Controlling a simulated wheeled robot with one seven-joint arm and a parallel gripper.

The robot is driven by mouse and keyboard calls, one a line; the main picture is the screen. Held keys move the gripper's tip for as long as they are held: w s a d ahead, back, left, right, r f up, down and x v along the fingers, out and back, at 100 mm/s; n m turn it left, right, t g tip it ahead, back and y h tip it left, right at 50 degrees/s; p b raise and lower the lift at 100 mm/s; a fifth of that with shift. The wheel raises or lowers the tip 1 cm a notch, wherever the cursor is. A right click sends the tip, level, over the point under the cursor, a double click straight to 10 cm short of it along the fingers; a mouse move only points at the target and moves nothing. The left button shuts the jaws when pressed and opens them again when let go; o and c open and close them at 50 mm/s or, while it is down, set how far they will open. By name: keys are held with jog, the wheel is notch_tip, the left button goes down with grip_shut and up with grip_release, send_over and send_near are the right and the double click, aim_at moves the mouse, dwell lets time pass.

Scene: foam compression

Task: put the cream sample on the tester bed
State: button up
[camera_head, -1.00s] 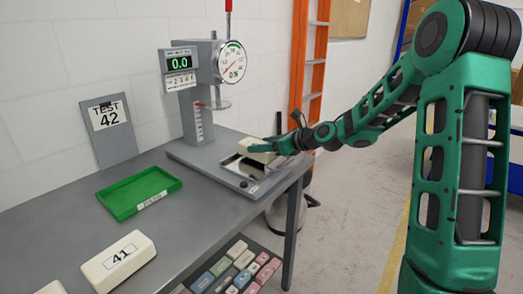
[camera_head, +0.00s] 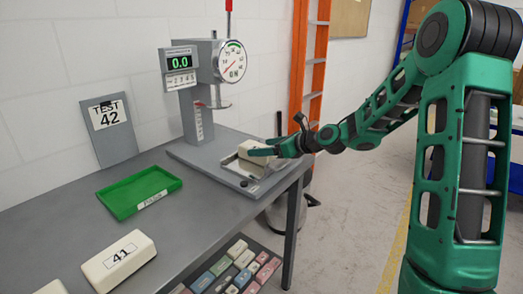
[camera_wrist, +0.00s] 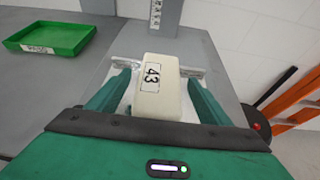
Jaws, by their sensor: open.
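My gripper is open, with a narrow gap showing on either side of the block. In the head view the cream block (camera_head: 252,151) is at the tester bed (camera_head: 212,170), near its front right part, with my gripper (camera_head: 267,150) at it. The block appears to rest on the bed's plate, but its underside is hidden. The round press head (camera_head: 219,105) is above and behind it.
Another cream block, labelled 41 (camera_head: 120,262), lies on the grey table (camera_head: 190,225). A green tray (camera_head: 138,192) and a TEST 42 sign (camera_head: 109,130) are farther back. The tester's display (camera_head: 180,63) reads 0.0. Several coloured blocks (camera_head: 235,268) lie below the table edge.

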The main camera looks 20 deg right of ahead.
jog(key=v, duration=1.1)
jog(key=s+d+f+n+g+h, duration=0.3)
jog(key=s+n, duration=0.3)
jog(key=s, duration=0.2)
jog(key=s+d+f+n+g+h, duration=0.2)
jog(key=s+f+n+g+h, duration=0.15)
jog(key=s+n, duration=0.4)
jog(key=s+d+n+g, duration=0.2)
jog(key=s+n, duration=0.2)
jog(key=s, duration=0.8)
jog(key=s+d+n+g+h, duration=0.1)
jog(key=s+n, duration=0.4)
jog(key=s, duration=0.7)
jog(key=shift+s+d+g, duration=0.25)
jog(key=shift+d+g, duration=0.6)
jog(key=shift+w+f+h, duration=0.25)
jog(key=shift+w+f, duration=0.05)
jog(key=shift+w, duration=0.3)
